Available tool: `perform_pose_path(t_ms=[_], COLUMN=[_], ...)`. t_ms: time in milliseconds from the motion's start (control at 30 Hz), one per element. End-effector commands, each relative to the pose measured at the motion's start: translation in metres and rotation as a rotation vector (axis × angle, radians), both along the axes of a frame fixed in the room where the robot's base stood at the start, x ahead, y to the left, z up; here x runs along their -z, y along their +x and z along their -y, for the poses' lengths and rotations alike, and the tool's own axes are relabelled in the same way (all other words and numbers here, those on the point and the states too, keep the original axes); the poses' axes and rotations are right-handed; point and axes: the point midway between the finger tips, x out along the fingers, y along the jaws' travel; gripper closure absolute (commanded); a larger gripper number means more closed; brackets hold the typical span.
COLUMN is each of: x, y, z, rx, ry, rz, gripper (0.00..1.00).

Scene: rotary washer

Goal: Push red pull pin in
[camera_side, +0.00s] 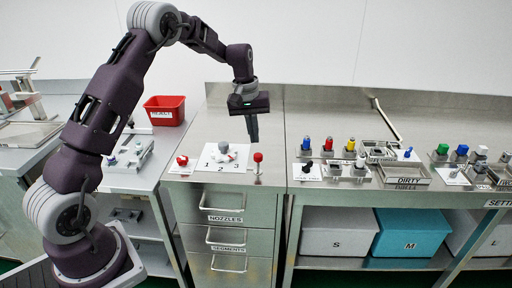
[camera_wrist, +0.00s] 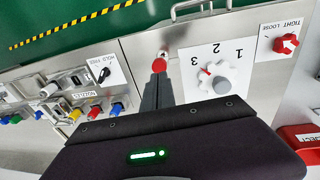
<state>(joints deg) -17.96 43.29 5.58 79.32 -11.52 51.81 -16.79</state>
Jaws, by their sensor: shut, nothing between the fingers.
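The red pull pin (camera_side: 258,157) has a round red head on a thin upright stem. It stands near the front edge of the steel counter, to the right of the white 1-2-3 dial plate. My gripper (camera_side: 253,140) points straight down, its fingers shut and empty, with the tips close above and slightly behind the pin head in the side view. In the wrist view the red head (camera_wrist: 160,65) shows just past the fingertips (camera_wrist: 159,78). The fingers hide part of the pin there, and I cannot tell whether they touch it.
The grey dial (camera_wrist: 215,82) and a red tight/loose knob (camera_side: 182,160) sit left of the pin in the side view. Colored nozzles (camera_side: 328,144) in holders and a dirty tray (camera_side: 405,175) stand to the right. A red reject bin (camera_side: 165,110) is at left.

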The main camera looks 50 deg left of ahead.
Motion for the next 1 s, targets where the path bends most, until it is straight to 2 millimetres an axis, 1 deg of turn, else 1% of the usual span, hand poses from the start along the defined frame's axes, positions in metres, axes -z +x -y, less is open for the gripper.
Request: perform_pose_path(t_ms=[33, 100, 233, 400, 733, 900, 1000], x=[0.011, 0.023, 0.04, 0.048, 0.05, 0.069, 0.073], y=[0.0, 0.002, 0.005, 0.006, 0.006, 0.006, 0.006], z=[0.001, 0.001, 0.002, 0.002, 0.002, 0.003, 0.002], rx=[0.0, 0.0, 0.0, 0.001, 0.001, 0.001, 0.001], ry=[-0.002, -0.001, -0.001, 0.0, 0.0, -0.001, -0.001], rz=[-0.004, -0.004, -0.001, 0.0, 0.0, -0.003, -0.001], gripper=[1.0, 1.0, 1.0, 1.0, 1.0, 1.0, 1.0])
